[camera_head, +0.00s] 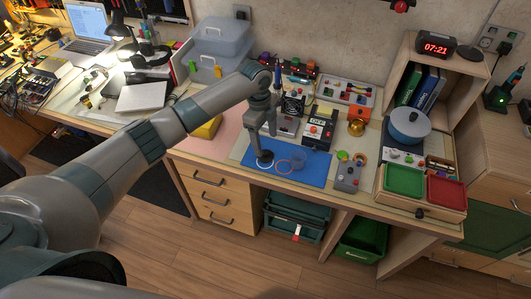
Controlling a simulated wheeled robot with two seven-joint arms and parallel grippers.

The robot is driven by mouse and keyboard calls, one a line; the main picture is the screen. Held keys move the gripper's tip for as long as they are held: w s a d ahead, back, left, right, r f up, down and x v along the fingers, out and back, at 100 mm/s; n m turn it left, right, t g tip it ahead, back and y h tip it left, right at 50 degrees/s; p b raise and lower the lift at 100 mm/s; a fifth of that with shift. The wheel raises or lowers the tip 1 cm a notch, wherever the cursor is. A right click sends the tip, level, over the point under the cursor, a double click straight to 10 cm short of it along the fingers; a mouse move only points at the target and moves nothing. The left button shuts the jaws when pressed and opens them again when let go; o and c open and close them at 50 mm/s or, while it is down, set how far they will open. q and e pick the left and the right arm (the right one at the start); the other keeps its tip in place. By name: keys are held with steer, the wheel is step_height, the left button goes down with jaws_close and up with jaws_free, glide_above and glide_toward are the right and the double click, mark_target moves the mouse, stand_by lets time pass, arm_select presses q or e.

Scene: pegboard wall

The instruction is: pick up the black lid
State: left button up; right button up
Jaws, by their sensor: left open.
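The black lid (266,163) is a small dark round piece lying on the left part of the blue mat (315,178). My left gripper (263,146) reaches down from above with its fingers pointing at the mat. It is open, and its fingertips are right over or beside the lid and hide part of it. I cannot tell whether they touch the lid. My right gripper is not in view.
An orange ring (284,168) and a clear container (297,159) stand close to the right of the lid. A grey control box (347,177) is at the mat's right edge. Small devices line the back. Red (446,192) and green (405,180) trays sit at the right.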

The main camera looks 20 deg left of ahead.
mark_target(265, 152)
arm_select(q)
steer(key=shift+f, duration=0.8)
steer(key=shift+a+f+p, duration=0.1)
steer(key=shift+f+p, duration=0.4)
steer(key=shift+p, duration=0.05)
steer(key=f, duration=0.1)
steer(key=f+p, duration=0.1)
steer(key=shift+w+a+f, duration=0.1)
steer(key=shift+w+f, duration=0.1)
steer(key=shift+f, duration=0.95)
steer(key=c, duration=1.1)
